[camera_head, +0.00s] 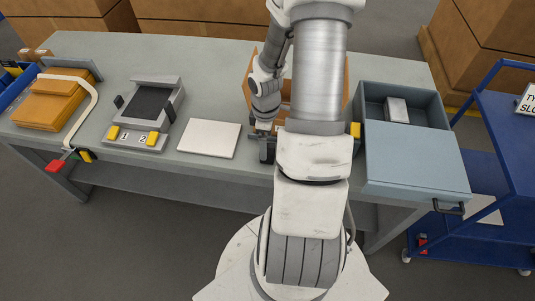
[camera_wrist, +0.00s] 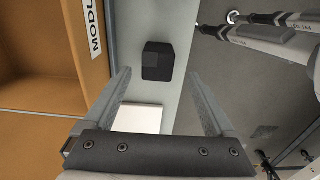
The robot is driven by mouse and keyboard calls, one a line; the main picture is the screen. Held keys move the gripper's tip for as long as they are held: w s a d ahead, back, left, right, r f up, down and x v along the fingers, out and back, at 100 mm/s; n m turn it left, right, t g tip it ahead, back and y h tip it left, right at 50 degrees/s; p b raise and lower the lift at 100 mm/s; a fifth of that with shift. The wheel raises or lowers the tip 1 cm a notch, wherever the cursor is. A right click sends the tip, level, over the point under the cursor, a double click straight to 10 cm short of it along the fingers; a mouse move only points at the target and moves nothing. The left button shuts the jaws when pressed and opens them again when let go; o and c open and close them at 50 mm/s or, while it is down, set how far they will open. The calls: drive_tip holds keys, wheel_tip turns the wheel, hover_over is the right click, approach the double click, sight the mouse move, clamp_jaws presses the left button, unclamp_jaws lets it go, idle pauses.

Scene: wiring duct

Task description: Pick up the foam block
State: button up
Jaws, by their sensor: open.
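A dark, nearly black block, which looks like the foam block (camera_wrist: 157,61), sits on the grey bench strip between a cardboard carton and the bench's front edge. In the wrist view it appears between and slightly beyond the tips of my gripper (camera_wrist: 160,76). The fingers are spread wide, and nothing is visibly held. In the head view my gripper (camera_head: 266,150) points down near the bench's front edge, right of a white plate.
The carton (camera_wrist: 40,50) stands close beside the block. The white plate (camera_head: 209,139) lies left of my gripper. A grey-blue box (camera_head: 415,160) with a light block inside is at the right. A numbered fixture (camera_head: 145,112) and an orange clamped piece (camera_head: 50,105) are at the left.

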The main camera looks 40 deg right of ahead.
drive_tip(key=shift+d+f, duration=0.15)
drive_tip(key=shift+f, duration=1.3)
drive_tip(key=shift+d+f, duration=0.1)
drive_tip(key=shift+f, duration=1.3)
drive_tip(key=c, duration=1.4)
